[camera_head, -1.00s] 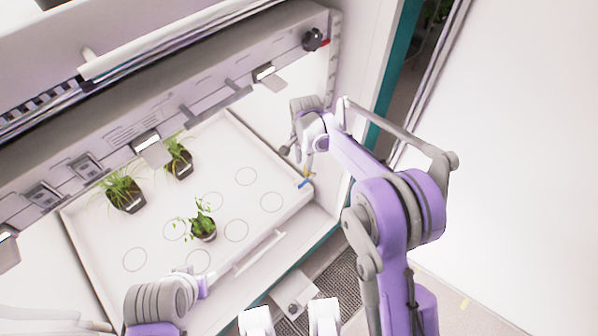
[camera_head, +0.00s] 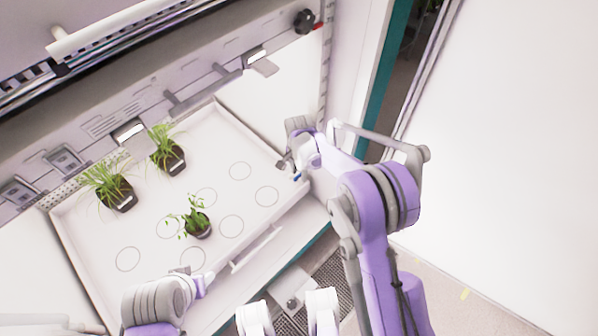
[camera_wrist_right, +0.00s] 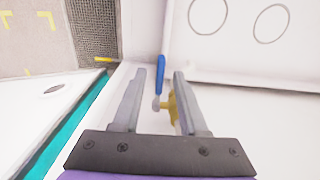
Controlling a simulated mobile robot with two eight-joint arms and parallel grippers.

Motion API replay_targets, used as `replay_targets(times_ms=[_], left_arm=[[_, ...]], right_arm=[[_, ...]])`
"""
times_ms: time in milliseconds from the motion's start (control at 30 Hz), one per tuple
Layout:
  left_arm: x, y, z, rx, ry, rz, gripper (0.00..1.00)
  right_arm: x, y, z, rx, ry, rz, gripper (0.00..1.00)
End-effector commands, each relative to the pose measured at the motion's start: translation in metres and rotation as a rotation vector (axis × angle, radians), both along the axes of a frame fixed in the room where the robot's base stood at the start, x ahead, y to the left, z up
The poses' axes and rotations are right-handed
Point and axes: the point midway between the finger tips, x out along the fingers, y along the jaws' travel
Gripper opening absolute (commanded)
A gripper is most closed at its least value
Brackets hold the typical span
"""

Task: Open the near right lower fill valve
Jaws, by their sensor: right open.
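The fill valve shows in the right wrist view as a blue lever handle (camera_wrist_right: 160,72) on a brass-coloured body (camera_wrist_right: 178,108), by the corner of the white tray. In the head view only a small blue bit of it (camera_head: 297,177) shows at the tray's right end. My right gripper (camera_wrist_right: 160,74) is open, with one finger on each side of the blue handle. I cannot tell whether either finger touches it. The valve body is partly hidden behind the right-hand finger. My left gripper (camera_head: 204,283) is low over the front of the tray, and its fingers are not clear.
The white tray (camera_head: 128,236) has marked circles and holds several potted plants, including one near its middle (camera_head: 198,225). A grey chamber rail with a dark knob (camera_head: 303,21) runs behind it. A chamber wall edge stands close to my right arm.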

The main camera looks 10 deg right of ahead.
Motion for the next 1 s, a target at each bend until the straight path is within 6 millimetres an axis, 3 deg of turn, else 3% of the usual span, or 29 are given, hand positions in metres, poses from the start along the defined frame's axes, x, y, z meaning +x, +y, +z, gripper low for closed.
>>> replay_targets(times_ms=[33, 267, 1000], left_arm=[[0.0000, 0.0000, 0.0001, 0.000, 0.000, 0.000, 0.50], [0.0000, 0.0000, 0.0000, 0.000, 0.000, 0.000, 0.50], [0.0000, 0.0000, 0.0000, 0.000, 0.000, 0.000, 0.50]], right_arm=[[0.0000, 0.0000, 0.0001, 0.000, 0.000, 0.000, 0.42], [-0.0001, 0.0001, 0.0003, 0.000, 0.000, 0.000, 0.01], [0.0000, 0.0001, 0.0004, 0.000, 0.000, 0.000, 0.00]])
